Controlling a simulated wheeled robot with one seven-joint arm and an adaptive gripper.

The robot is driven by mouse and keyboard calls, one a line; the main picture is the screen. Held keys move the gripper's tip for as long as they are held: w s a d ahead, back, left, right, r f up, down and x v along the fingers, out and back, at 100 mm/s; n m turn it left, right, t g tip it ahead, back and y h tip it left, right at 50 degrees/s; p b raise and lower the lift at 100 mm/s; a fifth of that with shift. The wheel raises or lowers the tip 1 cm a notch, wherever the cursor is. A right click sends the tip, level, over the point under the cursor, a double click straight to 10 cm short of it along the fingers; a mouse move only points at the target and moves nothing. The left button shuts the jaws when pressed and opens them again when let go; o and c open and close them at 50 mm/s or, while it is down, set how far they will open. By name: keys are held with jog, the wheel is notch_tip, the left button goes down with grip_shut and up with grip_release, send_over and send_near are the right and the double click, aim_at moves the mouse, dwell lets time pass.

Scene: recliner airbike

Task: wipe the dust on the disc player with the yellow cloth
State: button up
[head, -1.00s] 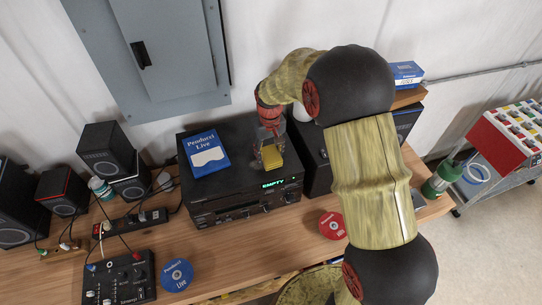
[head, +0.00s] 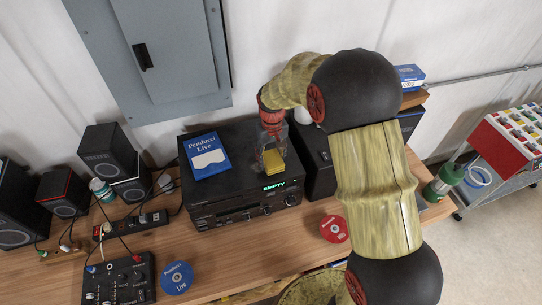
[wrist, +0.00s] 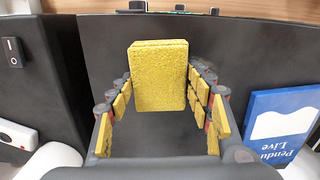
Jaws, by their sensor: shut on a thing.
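The black disc player (head: 225,180) stands on the wooden table with its green "EMPTY" display lit; its dark top also fills much of the wrist view (wrist: 160,130). My gripper (head: 272,150) is over the right part of that top, pointing down. It is shut on the yellow cloth (head: 273,160), a small folded pad. In the wrist view the cloth (wrist: 160,75) sits between the fingertips, at or just above the player's top. I cannot tell whether it touches. I cannot make out dust on the top.
A blue "Penducci Live" case (head: 205,155) lies on the player's left part. A black speaker (head: 318,160) stands close on the right. A red disc (head: 334,229) and a blue disc (head: 176,278) lie on the table in front. Speakers, cables and a mixer (head: 119,281) fill the left.

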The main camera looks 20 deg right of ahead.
jog(key=shift+s+f, duration=0.15)
jog(key=shift+s, duration=0.35)
jog(key=shift+w, duration=1.6)
jog(key=shift+s+f+b, duration=0.1)
jog(key=shift+s+b, duration=0.25)
jog(key=shift+s, duration=1.35)
jog(key=shift+w, duration=0.2)
jog(key=shift+w, duration=1.5)
jog(key=shift+s+a+r, duration=0.35)
jog(key=shift+s+a, duration=0.3)
jog(key=shift+a, duration=0.1)
jog(key=shift+s+a, duration=0.1)
jog(key=shift+a, duration=0.05)
